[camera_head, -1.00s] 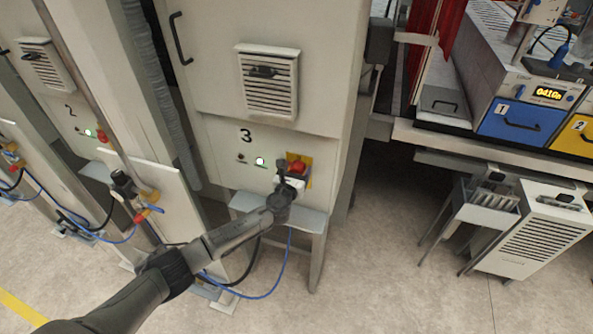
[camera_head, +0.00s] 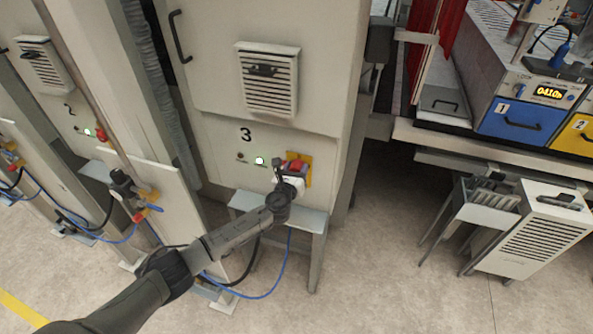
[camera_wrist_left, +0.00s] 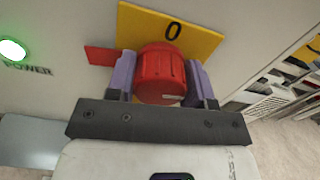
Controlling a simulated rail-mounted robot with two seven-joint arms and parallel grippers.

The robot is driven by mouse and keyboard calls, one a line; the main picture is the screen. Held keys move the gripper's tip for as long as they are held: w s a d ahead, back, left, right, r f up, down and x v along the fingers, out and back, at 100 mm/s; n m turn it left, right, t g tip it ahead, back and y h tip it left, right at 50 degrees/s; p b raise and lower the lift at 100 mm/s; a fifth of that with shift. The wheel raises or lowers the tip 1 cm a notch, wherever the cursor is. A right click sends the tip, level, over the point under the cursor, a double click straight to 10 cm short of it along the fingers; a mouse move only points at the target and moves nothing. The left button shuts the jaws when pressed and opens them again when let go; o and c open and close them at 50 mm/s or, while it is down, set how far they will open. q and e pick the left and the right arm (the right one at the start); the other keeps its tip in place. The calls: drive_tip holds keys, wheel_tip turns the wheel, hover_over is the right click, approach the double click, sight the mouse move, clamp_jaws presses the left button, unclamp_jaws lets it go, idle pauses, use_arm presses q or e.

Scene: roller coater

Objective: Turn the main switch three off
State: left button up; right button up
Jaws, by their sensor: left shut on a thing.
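The main switch three is a red rotary knob (camera_wrist_left: 161,75) on a yellow plate (camera_wrist_left: 200,35) marked "0" at its top edge in the left wrist view. A red pointer tab sticks out to the left of the knob. In the head view the red knob (camera_head: 296,166) is on the cabinet under the number 3. My left gripper (camera_wrist_left: 160,80) is shut on the knob, one purple-grey finger on each side. Its wrist covers part of the switch in the head view. My right gripper is not in view.
A green POWER lamp (camera_wrist_left: 12,50) is lit left of the switch; it also shows in the head view (camera_head: 259,161). A small grey shelf (camera_head: 310,218) juts out below. Cabinet 2 (camera_head: 60,140) stands to the left, and a bench with blue and yellow drawers (camera_head: 515,122) to the right.

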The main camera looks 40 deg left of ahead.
use_arm(q)
drive_tip(key=n+b, duration=0.1)
drive_tip(key=n, duration=0.2)
drive_tip(key=shift+f+n, duration=0.15)
drive_tip(key=shift+n, duration=0.15)
drive_tip(key=n+b, duration=0.2)
drive_tip(key=n, duration=0.2)
drive_tip(key=shift+n, duration=0.3)
drive_tip(key=n+b, duration=0.1)
drive_tip(key=n, duration=0.2)
drive_tip(key=shift+n, duration=0.3)
drive_tip(key=n, duration=0.2)
drive_tip(key=shift+n+b, duration=0.4)
drive_tip(key=shift+n, duration=1.1)
drive_tip(key=o, duration=0.9)
